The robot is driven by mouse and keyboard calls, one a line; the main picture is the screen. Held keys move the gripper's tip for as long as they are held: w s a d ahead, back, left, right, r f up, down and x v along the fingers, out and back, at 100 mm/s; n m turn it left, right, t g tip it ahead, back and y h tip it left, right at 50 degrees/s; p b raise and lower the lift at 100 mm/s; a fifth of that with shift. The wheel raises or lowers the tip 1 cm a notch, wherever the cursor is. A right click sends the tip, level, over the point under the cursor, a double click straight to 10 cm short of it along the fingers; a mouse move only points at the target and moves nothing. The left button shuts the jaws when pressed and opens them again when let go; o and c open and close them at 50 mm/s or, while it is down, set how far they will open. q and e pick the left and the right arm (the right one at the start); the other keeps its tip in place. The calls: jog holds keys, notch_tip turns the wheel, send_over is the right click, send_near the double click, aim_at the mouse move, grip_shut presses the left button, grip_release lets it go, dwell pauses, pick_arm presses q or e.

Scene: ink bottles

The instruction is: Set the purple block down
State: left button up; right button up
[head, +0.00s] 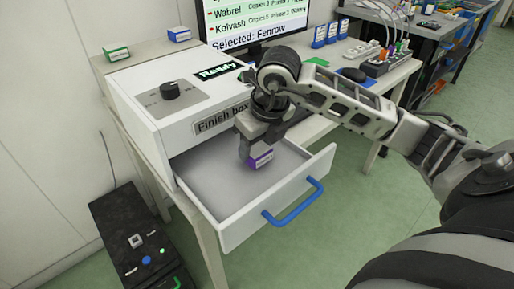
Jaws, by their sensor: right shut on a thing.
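The purple block (261,159) has a white label on its front and is inside the open drawer (228,222) of the white finish box (140,95). My right gripper (254,148) is shut on the block from above. The block is low in the drawer, near its right side; I cannot tell whether it touches the drawer floor. The fingertips are partly hidden by the gripper body and the block. The rest of the drawer floor is bare. My left gripper is not in view.
The drawer's blue handle (293,203) sticks out in front. A green block (117,53) and a blue block (179,35) sit on the ledge behind the box. A monitor (250,22), blue holders (326,35) and a mouse (353,75) are on the desk. A black unit (135,240) stands lower left.

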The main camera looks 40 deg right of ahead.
jog(key=shift+f, duration=0.6)
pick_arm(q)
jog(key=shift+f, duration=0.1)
pick_arm(e)
jog(key=o, duration=1)
jog(key=shift+f, duration=0.1)
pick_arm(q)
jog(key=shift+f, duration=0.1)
pick_arm(e)
jog(key=shift+r, duration=0.2)
pick_arm(q)
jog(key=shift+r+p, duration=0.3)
jog(key=shift+p, duration=0.25)
pick_arm(e)
jog(key=v, duration=1.2)
